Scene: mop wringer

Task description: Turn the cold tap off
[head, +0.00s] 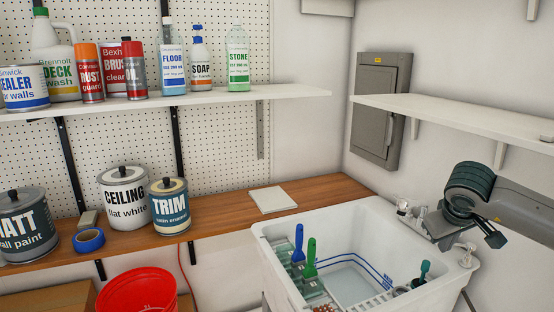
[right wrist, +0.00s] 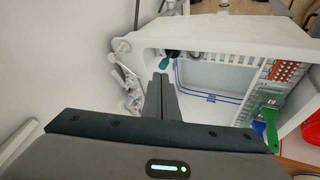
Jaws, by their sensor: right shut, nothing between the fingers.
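The white utility sink (head: 290,262) stands at the lower right against the wall; its rim also shows in the right wrist view (right wrist: 225,32). A tap handle (head: 403,208) is at the back of its wall-side rim, and another (head: 466,252) is nearer the front. In the right wrist view the tap fittings (right wrist: 130,88) are left of my fingers, with one handle (right wrist: 121,47) farther off. I cannot tell which is cold. My right gripper (head: 433,236) is shut and empty between the handles, also seen in the wrist view (right wrist: 163,78), apparently touching neither. My left gripper is out of view.
In the sink are a blue brush (head: 298,243), a green brush (head: 310,258) and a teal-handled tool (head: 424,270). A wall shelf (head: 460,115) hangs above my right arm. A wooden counter (head: 225,220) with paint cans lies left, a red bucket (head: 138,292) below it.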

